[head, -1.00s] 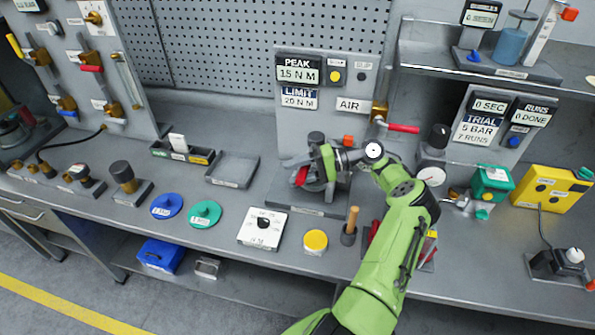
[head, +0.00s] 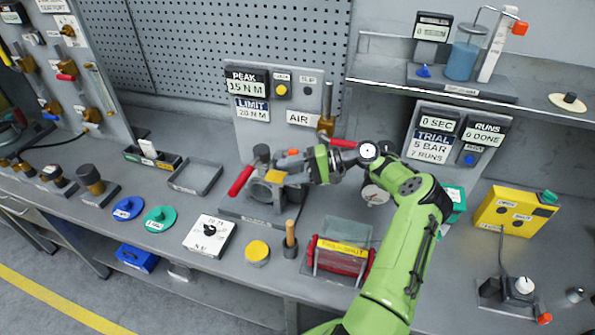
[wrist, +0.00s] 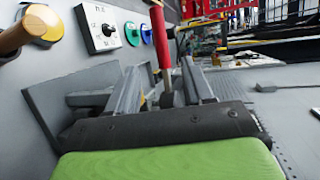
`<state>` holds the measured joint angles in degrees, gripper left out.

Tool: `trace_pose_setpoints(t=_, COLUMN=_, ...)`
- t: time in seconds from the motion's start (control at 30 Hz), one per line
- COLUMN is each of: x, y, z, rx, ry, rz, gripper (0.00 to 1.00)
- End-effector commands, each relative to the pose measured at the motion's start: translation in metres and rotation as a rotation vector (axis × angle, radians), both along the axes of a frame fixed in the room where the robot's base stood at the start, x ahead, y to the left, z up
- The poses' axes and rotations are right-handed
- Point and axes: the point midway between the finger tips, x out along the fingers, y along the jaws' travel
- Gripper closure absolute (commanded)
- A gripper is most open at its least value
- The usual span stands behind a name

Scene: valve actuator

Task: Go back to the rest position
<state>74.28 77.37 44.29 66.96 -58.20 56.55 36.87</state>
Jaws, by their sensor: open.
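My green arm reaches in from the lower right in the head view. My gripper (head: 300,170) is at the right of the valve stand (head: 262,200), beside its top. It is small and partly hidden there. The stand's red lever (head: 240,181) sticks out to the left, apart from the gripper in the head view. In the wrist view, the two grey fingers of my gripper (wrist: 160,82) are spread, with nothing held. The red lever (wrist: 160,35) shows along the line between the fingers, its lower end close to them.
The panel with the PEAK and LIMIT displays (head: 250,92) stands behind the valve. A wooden-handled tool (head: 290,236), yellow cap (head: 257,252) and red-framed holder (head: 341,258) stand in front. A grey shelf (head: 410,82) overhangs at the upper right.

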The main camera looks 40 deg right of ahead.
Motion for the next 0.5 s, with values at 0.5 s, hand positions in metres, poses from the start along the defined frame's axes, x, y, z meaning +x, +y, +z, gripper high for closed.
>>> trace_pose_setpoints(t=0.5, x=0.0025, y=0.0093, z=0.0026, rx=-0.023, ry=0.010, rz=0.025, gripper=0.49)
